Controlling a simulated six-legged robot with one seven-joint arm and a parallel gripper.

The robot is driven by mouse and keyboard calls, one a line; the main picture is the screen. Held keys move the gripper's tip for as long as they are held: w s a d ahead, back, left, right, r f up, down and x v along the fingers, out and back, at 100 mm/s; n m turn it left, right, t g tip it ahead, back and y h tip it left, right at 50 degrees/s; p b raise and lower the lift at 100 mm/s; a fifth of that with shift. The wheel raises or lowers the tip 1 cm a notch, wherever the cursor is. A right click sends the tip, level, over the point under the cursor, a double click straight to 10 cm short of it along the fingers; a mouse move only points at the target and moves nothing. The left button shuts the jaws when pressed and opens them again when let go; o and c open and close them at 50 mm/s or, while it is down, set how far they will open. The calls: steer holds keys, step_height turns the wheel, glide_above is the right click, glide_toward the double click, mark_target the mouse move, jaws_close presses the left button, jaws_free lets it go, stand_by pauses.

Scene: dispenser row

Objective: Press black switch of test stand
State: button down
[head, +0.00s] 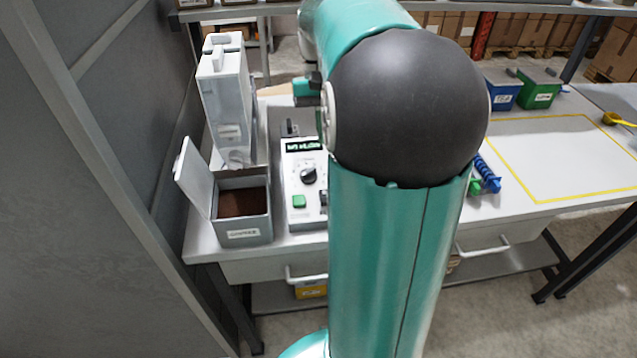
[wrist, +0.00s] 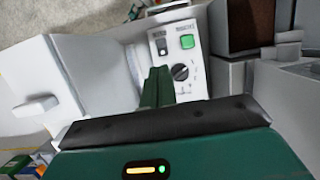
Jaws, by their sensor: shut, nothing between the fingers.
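The test stand (head: 302,165) is a white box on the table with a display, a black knob (head: 308,174) and a green button (head: 299,201). Its black switch (head: 323,197) is at the near right of the panel, partly hidden by my arm. In the wrist view the black switch (wrist: 162,46) sits left of the green button (wrist: 187,40) and above the black knob (wrist: 180,72). My gripper (wrist: 158,73) is shut and empty. Its green fingertips overlap the panel just below the switch and left of the knob. I cannot tell whether they touch the panel.
A grey bin (head: 243,235) with an open lid and brown contents stands left of the test stand. A tall white dispenser (head: 226,95) is behind it. Blue (head: 502,93) and green (head: 539,92) bins stand far right. The yellow-outlined table area is clear.

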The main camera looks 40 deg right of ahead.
mark_target(326, 202)
stand_by(0.3)
steer(key=x, duration=1.4)
steer(key=shift+s+a+f+t, duration=0.15)
steer(key=shift+s+t, duration=0.05)
steer(key=shift+t, duration=0.1)
steer(key=shift+w+d, duration=0.5)
steer(key=shift+w, duration=0.15)
steer(key=shift+r, duration=0.25)
